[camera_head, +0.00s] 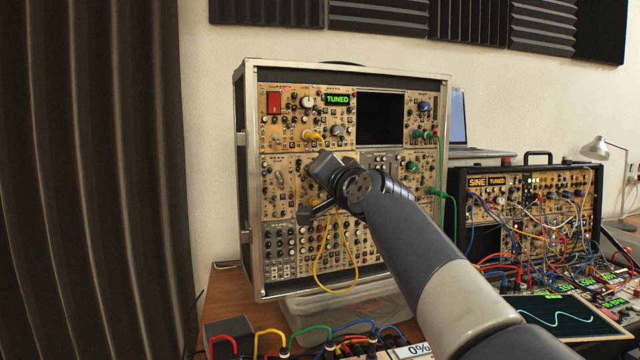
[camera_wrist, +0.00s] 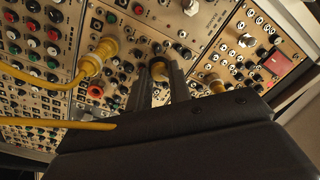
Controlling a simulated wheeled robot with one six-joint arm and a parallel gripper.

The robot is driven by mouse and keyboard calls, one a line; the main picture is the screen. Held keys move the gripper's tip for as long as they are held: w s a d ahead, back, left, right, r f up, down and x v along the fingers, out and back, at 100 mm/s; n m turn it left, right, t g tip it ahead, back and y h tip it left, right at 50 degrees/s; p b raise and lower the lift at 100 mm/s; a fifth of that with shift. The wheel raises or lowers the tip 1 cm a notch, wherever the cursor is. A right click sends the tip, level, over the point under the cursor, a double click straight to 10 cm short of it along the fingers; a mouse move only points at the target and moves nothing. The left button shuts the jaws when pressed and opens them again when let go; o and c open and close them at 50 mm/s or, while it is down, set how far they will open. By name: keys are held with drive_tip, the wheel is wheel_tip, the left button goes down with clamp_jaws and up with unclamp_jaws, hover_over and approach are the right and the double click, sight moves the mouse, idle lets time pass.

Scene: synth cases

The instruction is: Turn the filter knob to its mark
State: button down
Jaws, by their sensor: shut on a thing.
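The tall modular synth case (camera_head: 448,170) stands upright on the wooden table, its tan panels facing me. My gripper (camera_head: 318,168) reaches the left middle of its panel, and its body hides the part behind it in the head view. In the wrist view, my two dark fingers (camera_wrist: 160,74) are shut around a small round knob (camera_wrist: 157,69) on the panel. I take it for the filter knob, but no label is readable. Its pointer and mark cannot be made out, so I cannot tell its angle.
A yellow plug (camera_wrist: 90,65) and its cable (camera_head: 357,262) are close to my gripper. A black screen (camera_head: 381,118) and a green TUNED display (camera_head: 338,99) are above. A smaller synth (camera_head: 465,182) with many patch cables stands at the right. Coloured cables lie in front.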

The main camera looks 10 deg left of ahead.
drive_tip(key=n, duration=0.2)
drive_tip(key=n+b, duration=0.1)
drive_tip(key=shift+f+n, duration=0.2)
drive_tip(key=shift+n, duration=0.2)
drive_tip(key=n+b, duration=0.1)
drive_tip(key=n, duration=0.2)
drive_tip(key=shift+n+b, duration=0.3)
drive_tip(key=n, duration=0.3)
drive_tip(key=shift+a+n+b, duration=0.1)
drive_tip(key=shift+n+b, duration=0.25)
drive_tip(key=shift+n, duration=0.05)
drive_tip(key=n, duration=0.3)
drive_tip(key=shift+n+g, duration=0.3)
drive_tip(key=n, duration=0.3)
drive_tip(key=shift+h+b, duration=0.3)
drive_tip(key=shift+b, duration=0.05)
drive_tip(key=n, duration=1)
